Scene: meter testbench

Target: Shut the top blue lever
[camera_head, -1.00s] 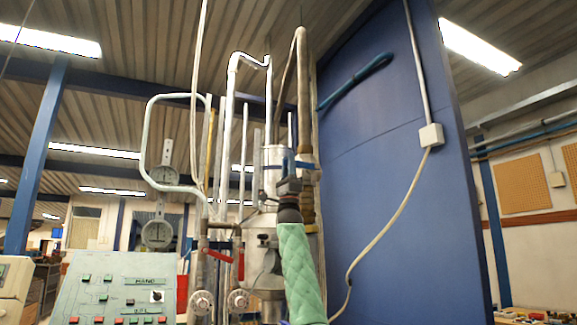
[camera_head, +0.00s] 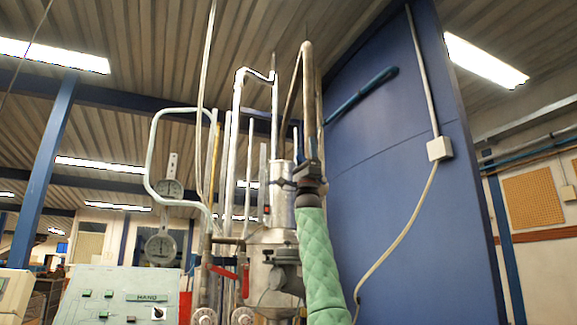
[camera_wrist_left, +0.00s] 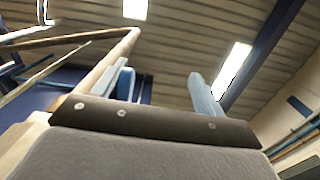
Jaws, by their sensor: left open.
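A long blue bar (camera_head: 362,95), which looks like the top blue lever, slants up to the right from beside the tall pipe, in front of the blue panel. My left gripper (camera_head: 305,143) is below and left of it, pointing up at the end of my green-sleeved arm. Its light blue fingers stand apart with nothing held, also in the left wrist view (camera_wrist_left: 165,88). The gripper and bar appear apart; depth is unclear. I cannot clearly pick out the bar in the wrist view. My right gripper is not in view.
A tall brownish pipe (camera_head: 307,85) rises just behind my left gripper. A metal cylinder (camera_head: 282,195), gauges (camera_head: 161,250) and red levers (camera_head: 222,271) are to the left. The blue panel (camera_head: 415,190) fills the right; a white box (camera_head: 439,148) is on it.

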